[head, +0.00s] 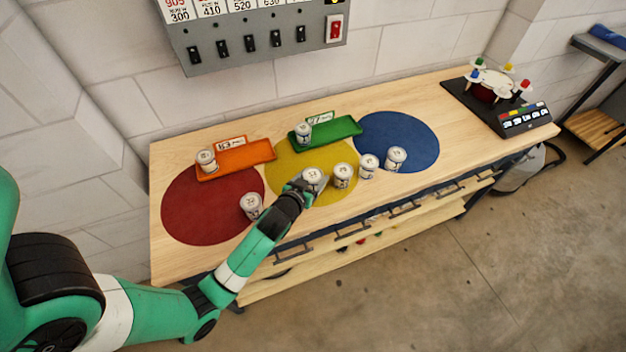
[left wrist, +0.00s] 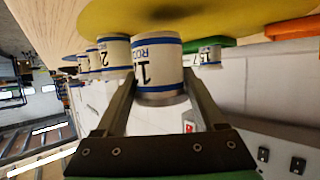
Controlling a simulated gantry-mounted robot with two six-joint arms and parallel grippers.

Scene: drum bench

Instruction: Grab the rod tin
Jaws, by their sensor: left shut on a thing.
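My left gripper (head: 300,187) reaches over the bench to the front part of the yellow disc. It is shut on a white tin with blue bands, the rod tin (head: 313,178). In the left wrist view the tin (left wrist: 158,62) sits between the two fingers, and its upside-down label starts with "1" and "RO"; the rest is hidden. The tin looks upright, at or close above the yellow disc; I cannot tell if it touches. My right gripper is not in view.
Similar tins stand close by: one (head: 343,175) just right of the held tin, others (head: 368,166) (head: 396,158) further right, and one (head: 251,205) on the red disc. The orange tray (head: 250,152) and green tray (head: 340,129) each hold a tin. A button device (head: 525,118) stands far right.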

